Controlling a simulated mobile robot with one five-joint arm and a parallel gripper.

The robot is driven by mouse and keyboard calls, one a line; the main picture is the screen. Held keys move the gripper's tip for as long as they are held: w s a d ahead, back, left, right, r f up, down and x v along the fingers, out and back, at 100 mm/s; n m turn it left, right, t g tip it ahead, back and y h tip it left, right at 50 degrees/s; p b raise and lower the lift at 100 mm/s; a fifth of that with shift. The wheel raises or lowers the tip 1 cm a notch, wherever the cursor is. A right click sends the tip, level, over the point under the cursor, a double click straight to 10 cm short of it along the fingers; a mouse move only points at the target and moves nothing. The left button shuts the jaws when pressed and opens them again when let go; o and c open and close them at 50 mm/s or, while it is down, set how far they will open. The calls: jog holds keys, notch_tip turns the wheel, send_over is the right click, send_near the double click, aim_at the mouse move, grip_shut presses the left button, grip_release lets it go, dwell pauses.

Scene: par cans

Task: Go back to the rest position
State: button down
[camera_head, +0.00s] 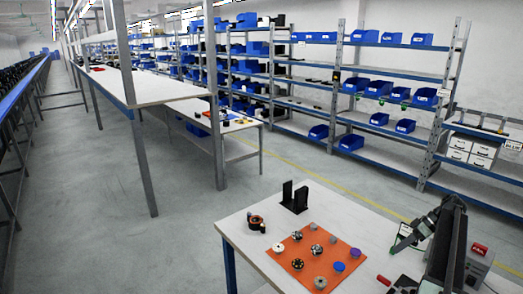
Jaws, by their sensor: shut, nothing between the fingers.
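My black arm is folded at the lower right, beside the near table. My gripper (398,245) is at its lower left end, small in the picture, shut and empty. It is to the right of the orange mat (283,262) and apart from the parts on it. Several small round parts lie on the mat, among them a blue one (339,267), a purple one (355,253) and a black-and-white one (298,264).
The near white table (240,233) also bears a black upright holder (295,197) and a black-and-orange round part (256,223). Shelves with blue bins (351,142) stand behind. A long workbench (150,88) is at the left. Grey floor between is clear.

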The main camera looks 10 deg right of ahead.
jog(key=w+a+n+g, duration=0.1)
jog(key=w+a, duration=0.3)
jog(key=a, duration=0.3)
jog(key=w+a+n+g, duration=0.1)
jog(key=w+a, duration=0.2)
jog(key=a, duration=0.5)
jog(key=a+f+n+g+h, duration=0.2)
jog(key=a, duration=2)
jog(key=s+a+f+m+h, duration=0.15)
jog(key=s+a, duration=0.25)
jog(key=a, duration=0.4)
jog(key=s+a+f+h, duration=0.1)
jog(key=s+a+h, duration=0.1)
jog(key=s+a, duration=0.35)
jog(key=m, duration=0.3)
jog(key=s+m+t+h, duration=0.1)
jog(key=m, duration=0.2)
jog(key=d+f+m+t+h, duration=0.1)
jog(key=m, duration=0.2)
jog(key=shift+s, duration=0.25)
